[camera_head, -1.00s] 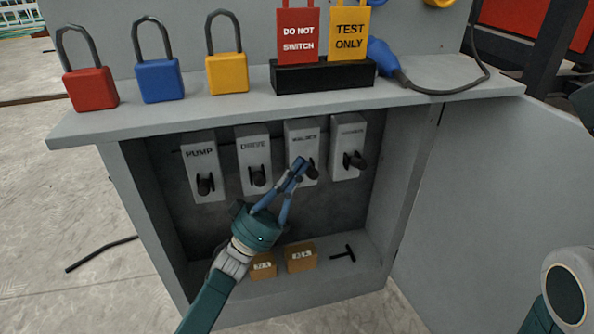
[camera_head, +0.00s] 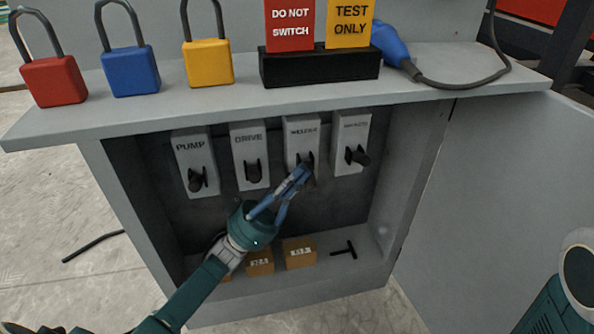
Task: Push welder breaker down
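The welder breaker (camera_head: 302,130) is the third grey plate from the left inside the cabinet, with a dark lever low on its face. My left gripper (camera_head: 302,174) comes up from the lower left. Its blue fingers look drawn together, with the tips at that lever and partly covering it. I cannot tell whether the tips touch it or how far down the lever sits. No object shows between the fingers. My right arm (camera_head: 552,308) shows at the lower right edge, but its gripper is out of view.
Pump (camera_head: 190,150) and drive (camera_head: 247,140) breakers stand to the left, another breaker (camera_head: 351,130) to the right. Small boxes (camera_head: 299,253) and a black T-shaped tool (camera_head: 345,250) lie on the cabinet floor. Padlocks (camera_head: 131,72) stand on the ledge above. The open door (camera_head: 495,200) bounds the right.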

